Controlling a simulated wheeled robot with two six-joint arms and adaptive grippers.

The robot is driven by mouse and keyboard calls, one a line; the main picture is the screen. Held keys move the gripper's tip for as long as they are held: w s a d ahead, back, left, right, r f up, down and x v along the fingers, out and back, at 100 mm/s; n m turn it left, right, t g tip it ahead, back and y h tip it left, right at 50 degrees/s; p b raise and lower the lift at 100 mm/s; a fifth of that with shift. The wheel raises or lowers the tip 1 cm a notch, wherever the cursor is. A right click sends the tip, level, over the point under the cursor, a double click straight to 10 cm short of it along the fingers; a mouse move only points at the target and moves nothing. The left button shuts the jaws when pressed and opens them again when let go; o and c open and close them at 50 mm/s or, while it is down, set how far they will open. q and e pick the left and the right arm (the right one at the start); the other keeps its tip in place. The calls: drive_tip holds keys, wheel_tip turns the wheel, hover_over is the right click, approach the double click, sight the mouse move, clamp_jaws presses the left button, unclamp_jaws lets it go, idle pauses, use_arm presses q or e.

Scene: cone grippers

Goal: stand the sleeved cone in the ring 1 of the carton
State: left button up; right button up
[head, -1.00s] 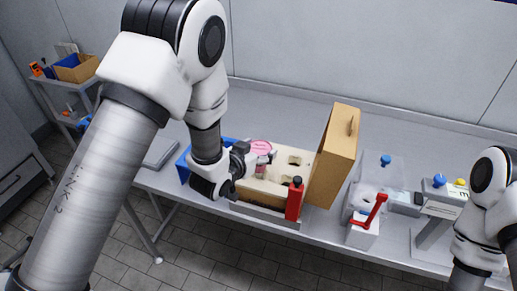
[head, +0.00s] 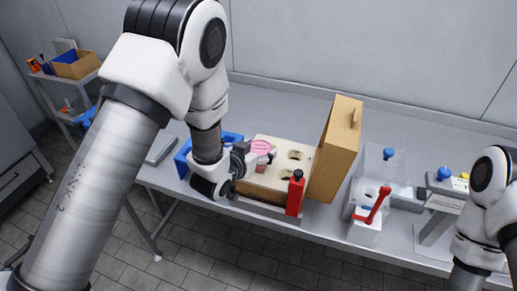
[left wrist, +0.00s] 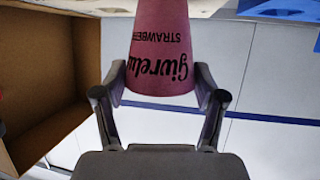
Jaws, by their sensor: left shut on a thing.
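My left gripper (head: 257,157) is shut on the sleeved cone (head: 263,146). In the head view the cone's round pink top shows over the left part of the pale carton (head: 260,184). The left wrist view shows the cone's pink sleeve (left wrist: 160,50) with dark lettering between the two fingers (left wrist: 165,82). The carton's top has several openings; two show clear and look empty. My gripper and the cone hide part of it. I cannot tell whether the cone's tip is inside a ring. My right gripper is not clearly in view.
A tall brown board-like box (head: 335,150) stands right of the carton. A red bottle (head: 295,194) stands at its front right corner. A blue container (head: 183,158) is at the left. A white device with a red lever (head: 368,217) stands farther right. The back of the table is clear.

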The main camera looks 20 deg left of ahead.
use_arm(q)
drive_tip(key=shift+f+b, duration=0.5)
drive_tip(key=shift+f, duration=0.15)
drive_tip(key=o, duration=1.4)
drive_tip(key=v, duration=0.7)
drive_tip(key=shift+s+a, duration=0.1)
drive_tip(key=shift+s, duration=0.1)
